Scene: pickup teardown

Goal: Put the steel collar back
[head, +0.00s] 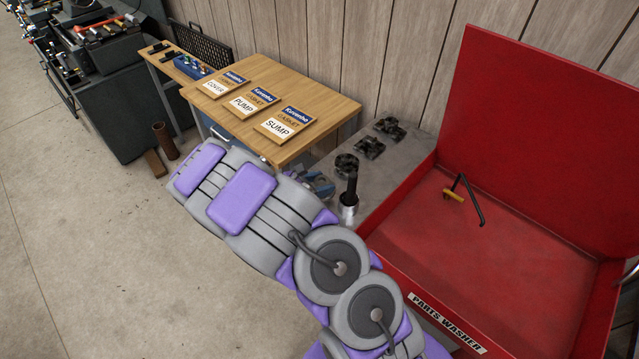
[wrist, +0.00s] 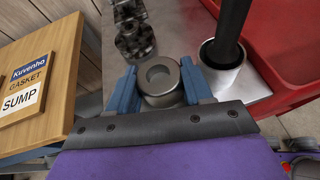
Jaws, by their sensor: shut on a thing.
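The steel collar (wrist: 159,76), a thick grey ring with a round hole, is between the two blue fingers of my gripper (wrist: 160,84). The fingers are shut on its sides, and its hole faces the wrist camera. In the head view my gripper (head: 318,184) is at the near left end of the grey bench top, and the collar is hard to make out there. To the right of the held collar stands a black upright post (wrist: 233,28) in a bright steel sleeve (wrist: 224,76), apart from the collar. The post also shows in the head view (head: 350,186).
Dark machined parts (head: 369,147) lie along the grey bench top (head: 408,160). The red parts washer (head: 500,265) is on the right, with a bent black tool (head: 468,199) inside. A wooden table (head: 325,105) with gasket packets (head: 284,124) is left of the bench.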

